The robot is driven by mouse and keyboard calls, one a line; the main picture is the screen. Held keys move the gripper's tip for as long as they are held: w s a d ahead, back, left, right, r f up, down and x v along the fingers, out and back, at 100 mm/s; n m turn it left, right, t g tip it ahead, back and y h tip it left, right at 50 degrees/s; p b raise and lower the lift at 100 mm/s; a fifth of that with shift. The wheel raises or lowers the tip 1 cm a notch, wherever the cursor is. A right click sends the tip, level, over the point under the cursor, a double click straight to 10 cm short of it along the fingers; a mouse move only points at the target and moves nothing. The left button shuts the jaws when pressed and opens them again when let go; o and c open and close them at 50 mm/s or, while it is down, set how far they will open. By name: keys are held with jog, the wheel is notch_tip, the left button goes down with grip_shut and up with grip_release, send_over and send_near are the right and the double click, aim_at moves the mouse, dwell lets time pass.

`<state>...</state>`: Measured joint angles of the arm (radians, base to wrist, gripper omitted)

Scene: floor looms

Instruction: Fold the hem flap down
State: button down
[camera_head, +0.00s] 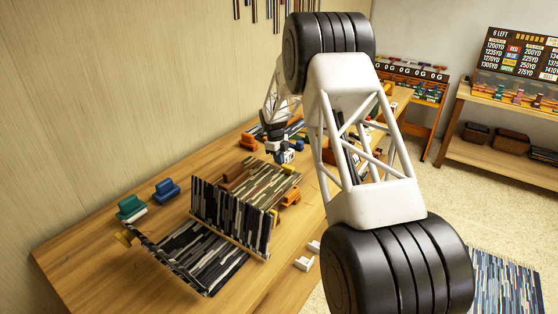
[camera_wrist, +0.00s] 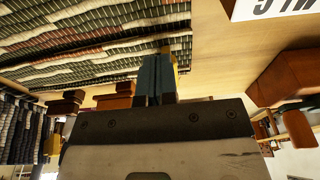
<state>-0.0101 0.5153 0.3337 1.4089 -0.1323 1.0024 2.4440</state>
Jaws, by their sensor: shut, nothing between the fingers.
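A striped woven piece lies on the wooden table, with a brownish flat part (camera_head: 268,178) at the back and a dark, white-streaked part (camera_head: 215,262) at the front. Between them a striped flap (camera_head: 228,217) stands up steeply, with a pale strip along its lower edge. My gripper (camera_head: 284,157) is behind and to the right of the flap, apart from it. In the wrist view my gripper's dark blue fingers (camera_wrist: 155,78) are together and empty, close to the striped cloth (camera_wrist: 95,38). A striped hanging part shows at the left (camera_wrist: 18,125). Any contact with the cloth cannot be told.
Brown blocks (camera_head: 236,178) rest by the cloth. Teal (camera_head: 131,207) and blue (camera_head: 166,190) blocks stand at the left, orange ones (camera_head: 291,198) at the right. White pieces (camera_head: 304,263) lie near the front edge. The left tabletop (camera_head: 85,250) is mostly clear.

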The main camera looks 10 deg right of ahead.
jog(key=shift+r, duration=0.75)
jog(key=w+a+r, duration=0.5)
jog(key=r, duration=0.4)
jog(key=shift+r, duration=0.15)
jog(key=s+d+r+n+t, duration=0.1)
jog(key=s+r+n, duration=0.5)
jog(key=s, duration=0.5)
jog(key=s+d+r+n, duration=0.1)
jog(key=s+r+n, duration=0.2)
jog(key=s+r, duration=0.7)
jog(key=s+d+r+n+t, duration=0.1)
jog(key=s+r+n, duration=0.4)
jog(key=s, duration=0.8)
jog(key=s+f+n, duration=0.1)
jog(key=s+n, duration=0.3)
jog(key=s, duration=0.8)
jog(key=s+d+f+n+t, duration=0.1)
jog(key=s+n, duration=0.3)
jog(key=s, duration=0.8)
jog(key=s+f+n+y, duration=0.1)
jog(key=s+f+n, duration=0.2)
jog(key=s, duration=0.9)
jog(key=shift+d+n+t, duration=0.2)
jog(key=shift+n+t, duration=0.2)
jog(key=shift+n, duration=0.5)
